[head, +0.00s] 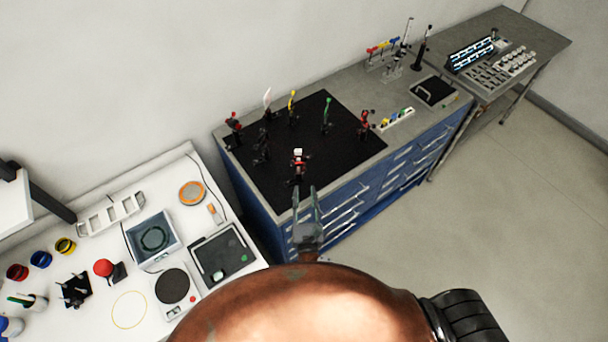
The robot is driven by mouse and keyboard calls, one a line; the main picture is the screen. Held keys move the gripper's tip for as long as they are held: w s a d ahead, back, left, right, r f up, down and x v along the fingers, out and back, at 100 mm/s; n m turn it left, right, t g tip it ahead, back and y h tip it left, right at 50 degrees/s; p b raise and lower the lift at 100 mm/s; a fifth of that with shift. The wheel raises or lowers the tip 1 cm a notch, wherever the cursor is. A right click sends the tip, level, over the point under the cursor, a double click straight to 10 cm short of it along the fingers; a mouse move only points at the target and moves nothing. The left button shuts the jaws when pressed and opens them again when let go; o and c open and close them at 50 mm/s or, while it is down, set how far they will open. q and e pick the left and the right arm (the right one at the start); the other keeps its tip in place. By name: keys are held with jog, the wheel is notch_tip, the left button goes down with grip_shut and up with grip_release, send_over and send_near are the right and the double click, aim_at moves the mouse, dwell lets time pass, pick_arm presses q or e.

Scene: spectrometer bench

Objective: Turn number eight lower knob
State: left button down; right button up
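A small dark optical mount with a white top and red parts (298,166) stands near the front edge of the black breadboard (345,150). More mounts stand behind it: a red-topped one (233,121), a yellow one (292,105), a green one (327,112) and a red one at right (365,121). Numbers and individual knobs are too small to read, so I cannot tell which is number eight. My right gripper (305,190) is at the bench's front edge, just in front of the white-topped mount. Its two fingers are apart with nothing seen between them. My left gripper is not in view.
The blue drawer cabinet (262,200) carries the breadboard. A white table (95,250) at left holds a hotplate (172,286), a blue-grey basin (153,237) and several small items. A grey side table (545,40) stands at far right. Floor at right is clear.

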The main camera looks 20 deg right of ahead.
aim_at(304, 172)
jog(key=shift+m, duration=0.5)
jog(key=p+x, duration=0.1)
jog(key=x, duration=0.5)
jog(key=shift+w+d+f+p, duration=0.1)
jog(key=shift+p, duration=0.3)
jog(key=shift+x, duration=0.75)
jog(key=shift+d+f, duration=0.1)
jog(key=shift+f, duration=0.05)
jog(key=shift+c, duration=0.2)
grip_shut()
